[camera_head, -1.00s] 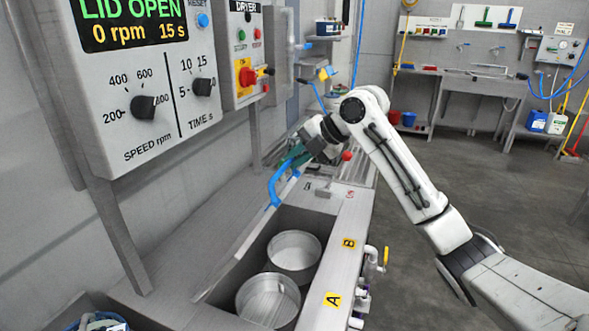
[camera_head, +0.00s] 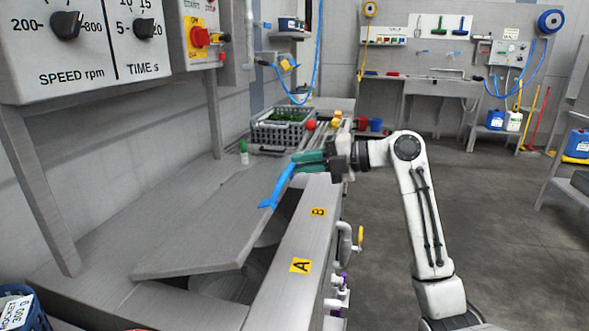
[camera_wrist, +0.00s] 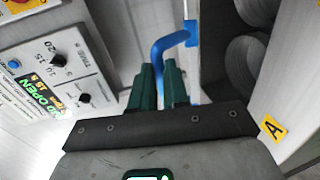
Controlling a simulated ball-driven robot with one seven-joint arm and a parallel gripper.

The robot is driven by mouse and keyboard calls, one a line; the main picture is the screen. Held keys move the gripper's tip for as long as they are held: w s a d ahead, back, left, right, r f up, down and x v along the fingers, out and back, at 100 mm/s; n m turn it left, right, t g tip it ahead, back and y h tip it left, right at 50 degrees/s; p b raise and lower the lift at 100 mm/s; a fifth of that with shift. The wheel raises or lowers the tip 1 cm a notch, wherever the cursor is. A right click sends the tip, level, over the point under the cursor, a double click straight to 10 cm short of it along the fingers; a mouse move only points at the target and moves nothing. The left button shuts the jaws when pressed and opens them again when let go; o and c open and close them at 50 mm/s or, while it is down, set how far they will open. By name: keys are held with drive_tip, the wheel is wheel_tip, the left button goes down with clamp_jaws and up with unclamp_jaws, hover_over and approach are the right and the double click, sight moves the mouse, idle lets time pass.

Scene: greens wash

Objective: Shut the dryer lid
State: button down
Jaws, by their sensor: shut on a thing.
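The dryer lid (camera_head: 205,220) is a grey metal panel, tilted and partly lowered over the dryer opening (camera_head: 235,284). A gap along its front edge still shows the dark inside and part of the round drums, which also show in the wrist view (camera_wrist: 245,62). The blue lid handle (camera_head: 281,185) stands on the lid near its far front corner. My gripper (camera_head: 298,161) with green fingers is shut on the upper end of this handle. In the wrist view the blue handle (camera_wrist: 160,48) runs down between the green fingers; the exact contact is partly hidden.
The control panel (camera_head: 95,42) hangs over the dryer at the left on grey posts. Yellow labels A (camera_head: 300,265) and B (camera_head: 318,212) mark the front rim. A grey crate of greens (camera_head: 282,127) and a red knob (camera_head: 310,125) lie beyond. Open floor (camera_head: 490,210) is at the right.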

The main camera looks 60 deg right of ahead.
sight(320, 227)
drive_tip(key=s+f+t+b, duration=0.1)
drive_tip(key=f+b, duration=0.2)
drive_tip(key=b, duration=0.1)
drive_tip(key=s+f+t+y+b, duration=0.1)
drive_tip(key=f+b, duration=0.3)
drive_tip(key=b, duration=0.1)
drive_tip(key=s+d+f+t+b, duration=0.1)
drive_tip(key=f+b, duration=0.2)
drive_tip(key=b, duration=0.2)
drive_tip(key=shift+s+f+t, duration=0.15)
drive_tip(key=shift+f+t, duration=0.15)
wheel_tip(320, 227, down, 2)
drive_tip(key=t+b, duration=0.1)
drive_tip(key=b, duration=0.2)
drive_tip(key=shift+s+d+f+y+b, duration=0.1)
drive_tip(key=shift+s+y+b, duration=0.05)
drive_tip(key=shift+y+b, duration=0.2)
drive_tip(key=shift+f, duration=0.2)
drive_tip(key=c, duration=1.1)
unclamp_jaws()
drive_tip(key=shift+r, duration=0.1)
drive_tip(key=p+v, duration=0.1)
drive_tip(key=v, duration=1)
drive_tip(key=shift+p, duration=0.35)
